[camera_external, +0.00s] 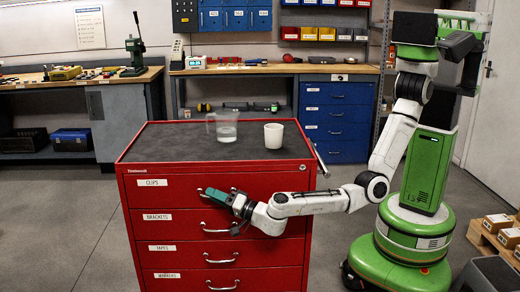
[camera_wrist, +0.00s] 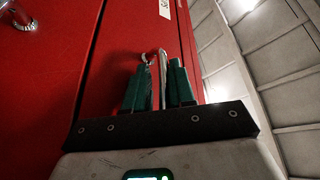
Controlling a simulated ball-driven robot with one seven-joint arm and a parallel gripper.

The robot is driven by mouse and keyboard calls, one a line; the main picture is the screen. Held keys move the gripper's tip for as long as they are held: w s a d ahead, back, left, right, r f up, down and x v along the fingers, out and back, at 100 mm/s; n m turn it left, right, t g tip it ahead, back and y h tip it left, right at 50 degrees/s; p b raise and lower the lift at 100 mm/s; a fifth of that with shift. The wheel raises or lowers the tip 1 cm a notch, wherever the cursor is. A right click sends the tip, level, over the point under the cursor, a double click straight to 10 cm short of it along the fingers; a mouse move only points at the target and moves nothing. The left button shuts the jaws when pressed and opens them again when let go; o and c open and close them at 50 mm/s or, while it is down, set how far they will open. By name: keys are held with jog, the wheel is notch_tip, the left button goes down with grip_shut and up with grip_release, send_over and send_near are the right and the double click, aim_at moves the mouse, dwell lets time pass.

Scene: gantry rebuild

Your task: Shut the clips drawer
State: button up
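The clips drawer (camera_external: 270,184) is the top drawer of a red cabinet (camera_external: 127,240), marked by a white CLIPS label. Its front looks about level with the drawers below; I cannot tell whether a small gap stays open. My gripper (camera_external: 222,194) is at its silver handle (camera_external: 201,191), reaching in from the right. In the wrist view, the two green fingers of my gripper (camera_wrist: 158,88) are close together with the handle (camera_wrist: 162,65) between them, and they look shut on it. Part of the handle is hidden by the fingers in the external view.
A clear measuring jug (camera_external: 222,128) and a white cup (camera_external: 273,134) stand on the cabinet's dark top. Below are the brackets, tapes and another labelled drawer, each with a handle. A workbench (camera_external: 260,69) is behind. The floor left of the cabinet (camera_external: 50,220) is clear.

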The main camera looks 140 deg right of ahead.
jog(key=p+v, duration=0.2)
jog(key=v, duration=0.9)
dwell(0.5)
